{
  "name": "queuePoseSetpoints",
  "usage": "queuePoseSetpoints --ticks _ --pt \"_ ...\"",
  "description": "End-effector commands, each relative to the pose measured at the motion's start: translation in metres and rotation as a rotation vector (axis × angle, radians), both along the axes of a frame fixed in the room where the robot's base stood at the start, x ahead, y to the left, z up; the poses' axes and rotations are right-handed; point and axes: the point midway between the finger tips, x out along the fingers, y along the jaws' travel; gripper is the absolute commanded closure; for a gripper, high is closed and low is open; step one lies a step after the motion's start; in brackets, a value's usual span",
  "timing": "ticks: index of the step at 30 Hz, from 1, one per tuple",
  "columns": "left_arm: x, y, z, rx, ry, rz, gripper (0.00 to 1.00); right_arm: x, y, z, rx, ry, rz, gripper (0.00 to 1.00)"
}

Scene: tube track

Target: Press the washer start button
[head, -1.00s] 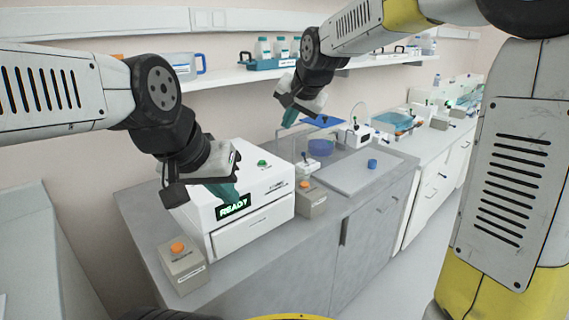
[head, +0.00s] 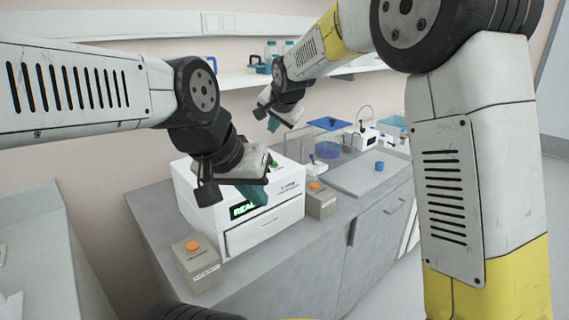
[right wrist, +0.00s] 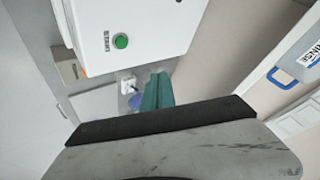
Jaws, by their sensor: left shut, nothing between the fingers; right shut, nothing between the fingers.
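The washer is a white box (head: 285,208) on the grey bench, with a lit green display (head: 241,210) on its front that reads READY, partly covered. A green button (head: 274,165) sits on its top; in the right wrist view the green button (right wrist: 120,41) has the label START beside it. My left gripper (head: 254,196) has teal fingers, shut and empty, in front of the washer in the picture, overlapping the display's right end. My right gripper (head: 272,125) is shut and empty, above and behind the washer in the picture. Its teal fingers (right wrist: 157,91) point past the washer, apart from the button.
Grey boxes with orange buttons stand left (head: 195,262) and right (head: 321,202) of the washer. Further right are a grey tray (head: 365,180) with a blue cap (head: 379,166) and a clear container with a blue item (head: 328,149). A wall shelf (head: 235,79) runs behind.

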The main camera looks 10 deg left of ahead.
Motion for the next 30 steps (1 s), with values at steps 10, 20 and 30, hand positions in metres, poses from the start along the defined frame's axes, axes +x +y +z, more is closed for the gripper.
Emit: queuePoseSetpoints --ticks 10,20,30 --pt "0.0 0.0 0.0 0.0 0.0 0.0 1.0 0.0 -0.001 -0.049 -0.003 0.003 0.0 1.0" --pt "0.0 0.0 0.0 0.0 0.0 0.0 1.0 0.0 -0.001 -0.078 -0.002 0.002 -0.001 1.0" --pt "0.0 0.0 0.0 0.0 0.0 0.0 1.0 0.0 -0.001 -0.08 -0.001 0.0 -0.001 1.0"
